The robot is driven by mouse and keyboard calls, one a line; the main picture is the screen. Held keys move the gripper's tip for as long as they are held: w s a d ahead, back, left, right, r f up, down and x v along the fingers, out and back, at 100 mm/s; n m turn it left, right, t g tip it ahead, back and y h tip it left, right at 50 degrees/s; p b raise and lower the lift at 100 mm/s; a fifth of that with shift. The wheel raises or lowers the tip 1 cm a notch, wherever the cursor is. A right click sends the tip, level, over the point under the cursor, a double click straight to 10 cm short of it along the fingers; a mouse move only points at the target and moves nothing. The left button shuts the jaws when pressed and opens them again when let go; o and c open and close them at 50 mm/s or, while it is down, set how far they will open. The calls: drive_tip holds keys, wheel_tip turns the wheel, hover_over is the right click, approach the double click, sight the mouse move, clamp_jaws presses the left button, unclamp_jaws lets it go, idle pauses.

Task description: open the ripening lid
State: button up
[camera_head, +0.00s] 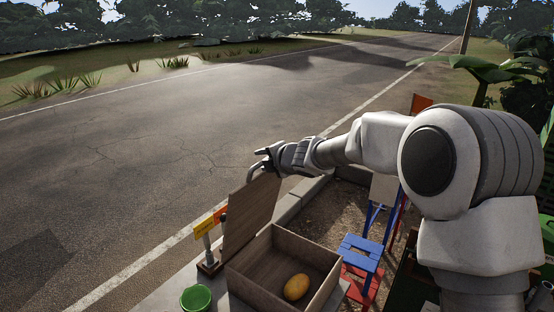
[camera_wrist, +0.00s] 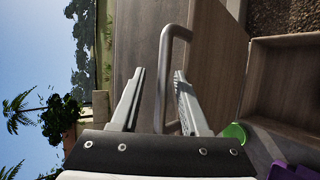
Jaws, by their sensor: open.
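The ripening box (camera_head: 318,255) is a brown wooden box with an orange-yellow fruit (camera_head: 296,287) inside. Its wooden lid (camera_head: 250,215) stands raised, close to upright, at the box's left side, so the box is open on top. The lid also shows in the wrist view (camera_wrist: 215,60). A grey metal bar handle (camera_wrist: 166,60) is on the lid. My gripper (camera_head: 262,160) is at the lid's top edge by the handle. In the wrist view my gripper (camera_wrist: 159,75) is open, with the handle bar running between its fingers. I cannot tell whether a finger touches the bar.
A green bowl (camera_head: 196,298) stands left of the box. A yellow-and-orange sign (camera_head: 210,222) on a small stand is beside the lid. A blue stool (camera_head: 360,252) and a red one (camera_head: 362,284) stand right of the box. The road beyond is clear.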

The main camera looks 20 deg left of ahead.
drive_tip(key=p+v, duration=0.1)
drive_tip(key=v, duration=1.6)
drive_tip(key=shift+a, duration=0.15)
drive_tip(key=s+d+r+m+t+h+b, duration=0.1)
drive_tip(key=d+r+m+t+h, duration=0.15)
drive_tip(key=d+m, duration=0.35)
drive_tip(key=d+r+m+t+h, duration=0.1)
drive_tip(key=d+m+h, duration=0.2)
drive_tip(key=d, duration=0.4)
drive_tip(key=s+d+f+m+g+h+b, duration=0.1)
drive_tip(key=s+d+f+m+h, duration=0.1)
drive_tip(key=s+d+m+h, duration=0.5)
drive_tip(key=s+d+f+m+g+y, duration=0.1)
drive_tip(key=s+d+f+m+g, duration=0.1)
drive_tip(key=s, duration=0.4)
drive_tip(key=s+d+f+m+g+y+b, duration=0.1)
drive_tip(key=s+d+f+m+g, duration=0.1)
drive_tip(key=s+f+m, duration=0.2)
drive_tip(key=s+d+f+m+g+y, duration=0.1)
drive_tip(key=s+d+f+m+g, duration=0.1)
drive_tip(key=s+m, duration=0.5)
drive_tip(key=s+f, duration=0.1)
drive_tip(key=s, duration=0.2)
drive_tip(key=shift+d, duration=0.15)
